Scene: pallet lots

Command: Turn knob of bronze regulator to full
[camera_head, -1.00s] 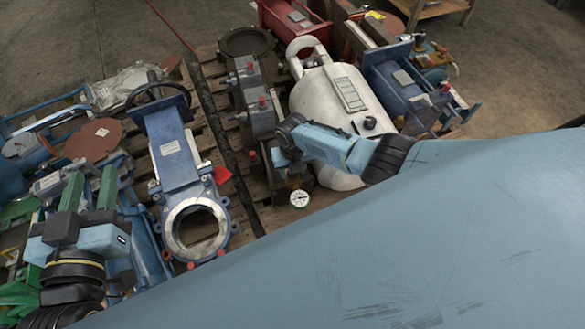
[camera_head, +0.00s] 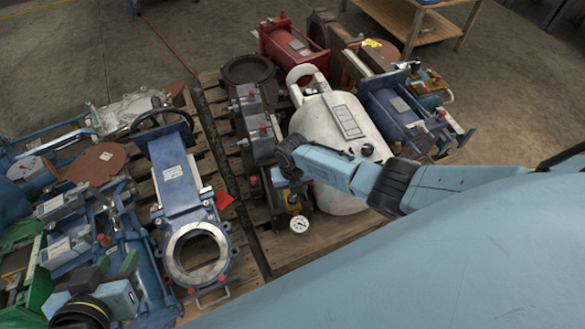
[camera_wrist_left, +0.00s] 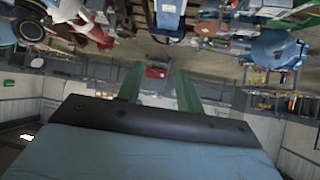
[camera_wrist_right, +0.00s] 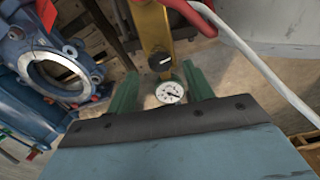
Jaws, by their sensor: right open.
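The bronze regulator (camera_wrist_right: 153,28) shows in the right wrist view as a yellow-brown body with a black knob (camera_wrist_right: 160,62) and a round white gauge (camera_wrist_right: 169,92) below it. In the head view its gauge (camera_head: 299,224) shows below my right wrist, which hides most of the body. My right gripper (camera_wrist_right: 161,80) is open, its green fingers apart on either side of the knob and gauge. Contact cannot be told. My left gripper (camera_head: 108,268) is at the lower left of the head view. Its fingers are apart and empty in the left wrist view (camera_wrist_left: 159,85).
A white tank (camera_head: 325,120) stands behind my right forearm. A red cable hangs close by the regulator in the right wrist view. Open floor lies beyond the pallet.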

